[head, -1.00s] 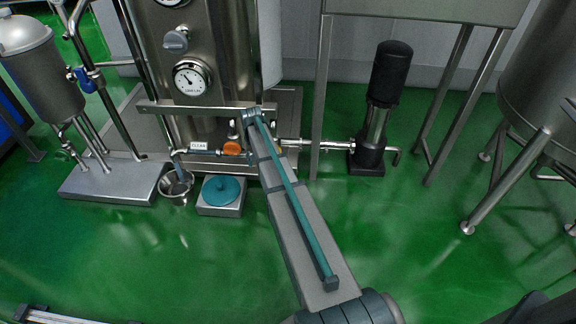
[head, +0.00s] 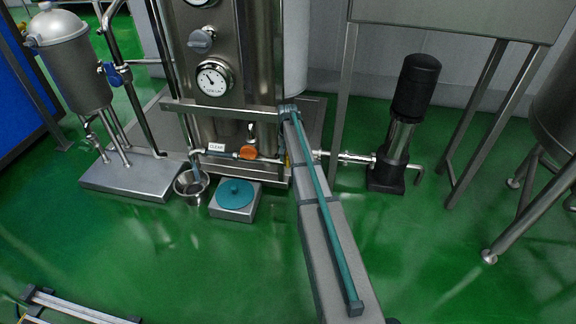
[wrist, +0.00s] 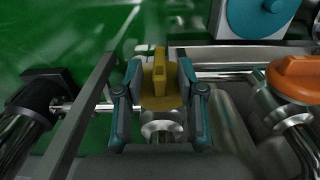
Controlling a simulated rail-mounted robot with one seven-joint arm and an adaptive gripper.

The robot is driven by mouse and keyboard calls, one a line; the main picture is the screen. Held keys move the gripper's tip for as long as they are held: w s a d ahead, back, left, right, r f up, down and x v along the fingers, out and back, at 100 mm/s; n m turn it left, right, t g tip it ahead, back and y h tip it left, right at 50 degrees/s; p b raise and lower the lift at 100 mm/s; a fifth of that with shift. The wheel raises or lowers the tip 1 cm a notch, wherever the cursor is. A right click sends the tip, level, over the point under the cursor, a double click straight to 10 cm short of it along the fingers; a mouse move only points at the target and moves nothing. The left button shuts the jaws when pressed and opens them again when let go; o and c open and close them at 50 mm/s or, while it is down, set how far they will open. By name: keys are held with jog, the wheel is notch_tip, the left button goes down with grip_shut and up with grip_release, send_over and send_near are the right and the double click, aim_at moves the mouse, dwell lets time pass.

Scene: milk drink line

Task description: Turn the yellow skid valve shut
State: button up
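The yellow skid valve (wrist: 160,82) is in the middle of the wrist view, with a narrow raised handle upright in the picture. My gripper (wrist: 160,76) is open, with one teal finger on each side of the yellow handle. Gaps show between the raised handle and the fingers. Whether the fingertips touch the wider yellow part under it, I cannot tell. In the head view only a sliver of yellow (head: 287,160) shows beside my arm, and my arm hides most of the valve and gripper.
An orange valve (wrist: 297,78) sits close on the right in the wrist view. A black pump (head: 388,155) stands right of my arm in the head view. A teal-lidded scale (head: 235,194) and a steel pot (head: 191,187) are on the left.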

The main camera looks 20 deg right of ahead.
aim_at(288, 167)
notch_tip(288, 167, down, 3)
jog(key=shift+f+b, duration=0.15)
jog(key=shift+b, duration=0.2)
grip_shut()
